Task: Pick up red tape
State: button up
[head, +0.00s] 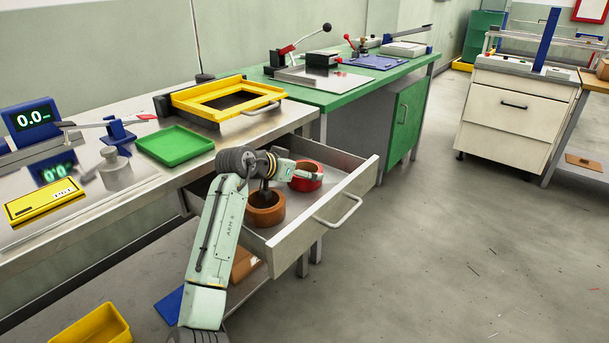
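The red tape (307,186) is a thick ring lying in the open drawer (361,183), near its back right. The end of my arm reaches over the drawer from the left. My gripper (313,174) is at the red tape, overlapping its ring in the head view. It is small and partly hidden by my own wrist, so I cannot tell whether its fingers are open, shut or touching the tape. A brown tape roll (266,217) lies in the drawer to the left of the red one, partly behind my wrist.
The drawer's front panel and handle (338,212) stick out into the aisle. On the bench above are a green tray (174,146), a yellow frame (215,95) and a scale with a blue display (33,119). A yellow bin (95,328) stands low at left.

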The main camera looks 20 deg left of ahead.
jog(key=shift+c, duration=0.2)
jog(key=c, duration=1.1)
jog(key=shift+r, duration=0.1)
jog(key=shift+c, duration=0.2)
